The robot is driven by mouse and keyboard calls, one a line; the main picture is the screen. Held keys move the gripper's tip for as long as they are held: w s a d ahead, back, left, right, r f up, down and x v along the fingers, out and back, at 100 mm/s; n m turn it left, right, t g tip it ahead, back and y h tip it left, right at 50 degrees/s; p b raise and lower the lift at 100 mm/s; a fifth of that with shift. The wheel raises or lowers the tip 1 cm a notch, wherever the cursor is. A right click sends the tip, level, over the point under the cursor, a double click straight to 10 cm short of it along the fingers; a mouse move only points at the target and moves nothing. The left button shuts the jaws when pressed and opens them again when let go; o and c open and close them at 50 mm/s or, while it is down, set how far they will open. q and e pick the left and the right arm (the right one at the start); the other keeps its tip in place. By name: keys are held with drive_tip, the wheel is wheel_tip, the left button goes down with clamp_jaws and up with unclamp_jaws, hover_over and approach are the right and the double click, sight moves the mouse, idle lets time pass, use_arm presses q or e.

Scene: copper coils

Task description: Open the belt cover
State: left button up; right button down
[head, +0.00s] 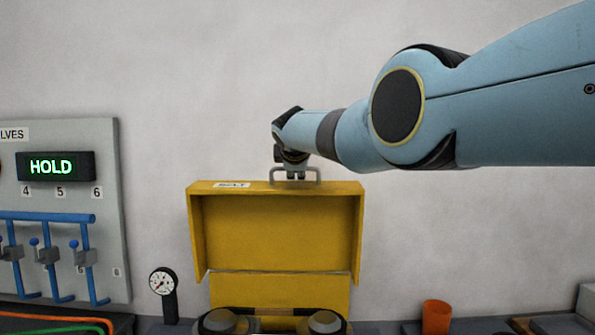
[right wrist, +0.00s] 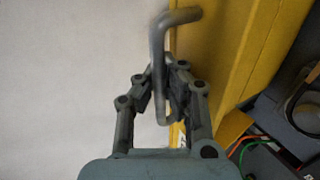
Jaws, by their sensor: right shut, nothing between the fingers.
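The yellow belt cover (head: 277,232) stands raised and open in the head view, its hollow inner side facing me. It has a white label on its top edge. Its grey bar handle (head: 319,174) sits on the upper edge and also shows in the right wrist view (right wrist: 179,17). My right gripper (head: 294,175) is at the handle, its fingers close beside the bar; it is shut with nothing held. In the right wrist view the gripper (right wrist: 162,78) overlaps the handle's end, so contact is unclear. My left gripper is not in view.
A gauge (head: 163,282) and a grey valve panel (head: 100,170) reading HOLD stand at left. An orange cup (head: 436,316) stands at right. The wall behind is bare.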

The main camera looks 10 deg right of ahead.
drive_tip(key=c, duration=2)
unclamp_jaws()
drive_tip(key=shift+w+r, duration=0.1)
drive_tip(key=shift+r, duration=0.2)
drive_tip(key=shift+c, duration=0.2)
drive_tip(key=o, duration=0.7)
drive_tip(key=shift+c, duration=0.2)
drive_tip(key=shift+f, duration=0.15)
drive_tip(key=shift+s+a+r, duration=0.15)
drive_tip(key=shift+s+r, duration=0.1)
drive_tip(key=shift+s, duration=0.2)
drive_tip(key=v, duration=0.6)
drive_tip(key=shift+s, duration=0.3)
